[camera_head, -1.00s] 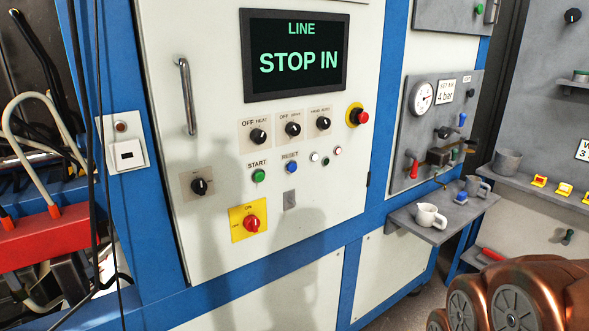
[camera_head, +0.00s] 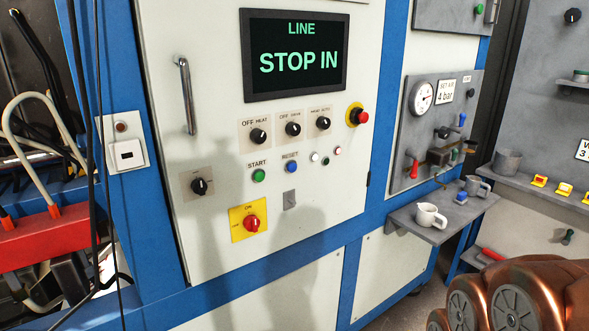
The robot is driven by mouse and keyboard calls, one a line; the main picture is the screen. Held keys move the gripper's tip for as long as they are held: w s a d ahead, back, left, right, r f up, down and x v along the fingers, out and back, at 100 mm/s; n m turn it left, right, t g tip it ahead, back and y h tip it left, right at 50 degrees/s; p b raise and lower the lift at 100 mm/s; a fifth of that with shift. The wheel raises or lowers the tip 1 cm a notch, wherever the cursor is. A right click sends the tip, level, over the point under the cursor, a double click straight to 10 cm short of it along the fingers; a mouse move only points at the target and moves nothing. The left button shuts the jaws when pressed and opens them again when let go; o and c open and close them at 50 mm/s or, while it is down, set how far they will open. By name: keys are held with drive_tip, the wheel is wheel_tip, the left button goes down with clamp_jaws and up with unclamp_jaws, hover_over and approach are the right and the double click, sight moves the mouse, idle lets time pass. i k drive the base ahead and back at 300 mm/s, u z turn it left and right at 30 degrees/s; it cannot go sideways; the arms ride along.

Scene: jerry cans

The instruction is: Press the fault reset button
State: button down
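The blue reset button (camera_head: 292,167) is on the white control panel (camera_head: 230,230), just below the printed word RESET. A green start button (camera_head: 259,175) sits to its left under the word START. Small white and dark indicators sit to its right. The screen (camera_head: 294,50) above reads LINE STOP IN in green letters. Nothing visible touches the blue button. Copper-coloured rounded parts of my arm (camera_head: 530,295) show at the lower right. My gripper is not in view.
Several black selector knobs (camera_head: 293,129) sit above the buttons. A red emergency stop (camera_head: 361,117) is at right, and a red rotary switch on a yellow plate (camera_head: 251,223) is below. Cables hang at left.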

sight(292, 167)
drive_tip(key=u, duration=3.75)
drive_tip(key=k, duration=0.95)
drive_tip(key=z, duration=0.85)
